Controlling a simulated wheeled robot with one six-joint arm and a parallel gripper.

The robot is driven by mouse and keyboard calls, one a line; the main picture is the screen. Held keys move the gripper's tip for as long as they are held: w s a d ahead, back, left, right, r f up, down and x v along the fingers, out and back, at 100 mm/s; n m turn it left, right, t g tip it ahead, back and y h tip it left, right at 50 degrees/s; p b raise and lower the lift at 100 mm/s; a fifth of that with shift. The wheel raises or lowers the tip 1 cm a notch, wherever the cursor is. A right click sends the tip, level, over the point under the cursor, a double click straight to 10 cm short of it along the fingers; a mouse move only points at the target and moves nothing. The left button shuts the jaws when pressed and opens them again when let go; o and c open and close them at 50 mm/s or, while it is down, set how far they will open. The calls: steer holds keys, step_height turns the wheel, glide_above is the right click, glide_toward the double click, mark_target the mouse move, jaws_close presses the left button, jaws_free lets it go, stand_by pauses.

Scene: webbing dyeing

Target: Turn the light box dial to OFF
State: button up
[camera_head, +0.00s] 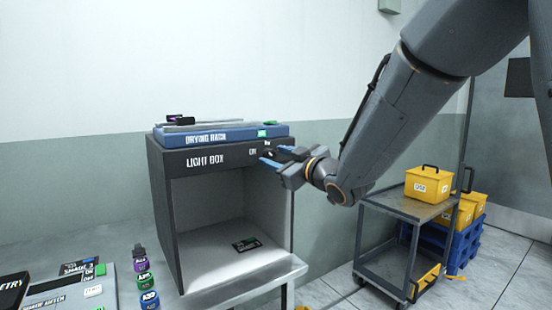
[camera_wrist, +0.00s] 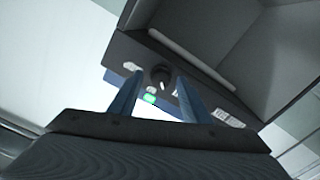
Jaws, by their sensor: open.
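The light box (camera_head: 160,200) is a dark open-fronted cabinet with a pale inside, labelled LIGHT BOX on its top front panel; the box also shows in the wrist view (camera_wrist: 215,40). The dial (camera_wrist: 161,76) is a round black knob on that panel, seen in the wrist view beyond and between my fingers. My gripper (camera_head: 266,157) is at the right end of the front panel, its blue fingers pointing at it. In the wrist view my gripper (camera_wrist: 158,98) is open, one finger on each side of the dial. I cannot tell whether they touch it. The dial's setting is not readable.
Small coloured bottles (camera_head: 144,278) stand left of the box. A grey cart (camera_head: 395,215) with a yellow case (camera_head: 428,184) stands at the right.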

steer(key=b+v, duration=0.1)
steer(key=v, duration=0.6)
steer(key=s+d+f+m+g+h, duration=0.4)
steer(key=d+f, duration=0.3)
steer(key=f, duration=0.4)
steer(key=s+d+f+m+g+h, duration=0.25)
steer(key=d+f+m+h, duration=0.35)
steer(key=f, duration=0.5)
steer(key=s+d+f+g, duration=0.1)
steer(key=s+f+g, duration=0.3)
steer(key=s, duration=0.6)
steer(key=s+d+f+m+g, duration=0.1)
steer(key=s+f+g, duration=0.3)
steer(key=s, duration=0.6)
steer(key=shift+d+f+m, duration=0.3)
steer(key=shift+d+f, duration=0.2)
steer(key=shift+f, duration=0.15)
steer(key=shift+s, duration=0.1)
